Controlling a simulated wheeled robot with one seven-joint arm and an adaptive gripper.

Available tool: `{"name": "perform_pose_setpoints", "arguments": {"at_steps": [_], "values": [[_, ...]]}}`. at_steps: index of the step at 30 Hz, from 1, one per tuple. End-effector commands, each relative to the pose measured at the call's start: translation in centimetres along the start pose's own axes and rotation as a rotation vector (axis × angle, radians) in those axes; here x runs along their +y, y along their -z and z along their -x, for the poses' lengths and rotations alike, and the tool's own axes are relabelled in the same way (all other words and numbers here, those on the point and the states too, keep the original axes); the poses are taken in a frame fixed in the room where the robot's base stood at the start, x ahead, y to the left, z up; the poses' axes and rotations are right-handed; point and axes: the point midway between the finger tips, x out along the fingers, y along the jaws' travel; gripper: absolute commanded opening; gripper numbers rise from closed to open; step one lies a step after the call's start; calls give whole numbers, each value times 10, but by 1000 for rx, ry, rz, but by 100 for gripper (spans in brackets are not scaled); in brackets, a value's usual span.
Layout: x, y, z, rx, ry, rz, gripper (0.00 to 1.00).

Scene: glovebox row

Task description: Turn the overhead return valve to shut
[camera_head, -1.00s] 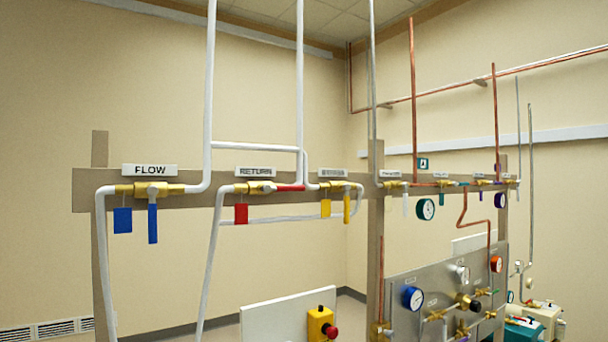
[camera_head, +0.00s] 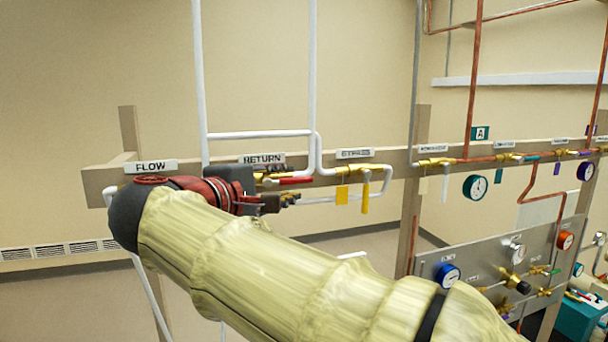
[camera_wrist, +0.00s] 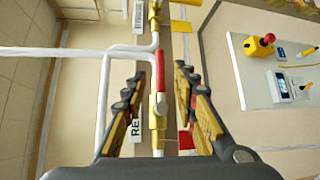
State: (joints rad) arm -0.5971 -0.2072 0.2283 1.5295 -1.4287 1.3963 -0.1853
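The return valve has a brass body and a red lever (camera_head: 296,181) lying along the horizontal pipe, under the RETURN label (camera_head: 262,159). In the wrist view the red lever (camera_wrist: 160,72) and brass body (camera_wrist: 158,130) lie between my fingers. My gripper (camera_wrist: 159,74) is open, with one finger on each side of the lever and a visible gap on both sides. In the head view my gripper (camera_head: 284,184) reaches the valve from the left. My wrist and arm hide the valve's left part and the flow valve.
The bypass valve (camera_head: 350,170) with its yellow lever (camera_head: 365,198) hangs just right of the return valve. White pipes (camera_head: 312,90) rise behind it. A gauge panel (camera_head: 500,265) stands at the lower right. The wall behind is bare.

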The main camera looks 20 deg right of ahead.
Motion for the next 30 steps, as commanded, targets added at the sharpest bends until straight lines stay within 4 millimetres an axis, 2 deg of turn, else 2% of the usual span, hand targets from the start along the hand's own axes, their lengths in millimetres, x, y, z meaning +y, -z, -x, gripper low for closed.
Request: {"name": "perform_pose_setpoints", "arguments": {"at_steps": [6, 12, 22, 30], "values": [[0, -2, -36, -4, 2, 1, 29], [0, -1, -55, -2, 2, 0, 29], [-1, 0, -58, 0, 2, -1, 29], [-1, -1, -58, 0, 2, -1, 14]]}}
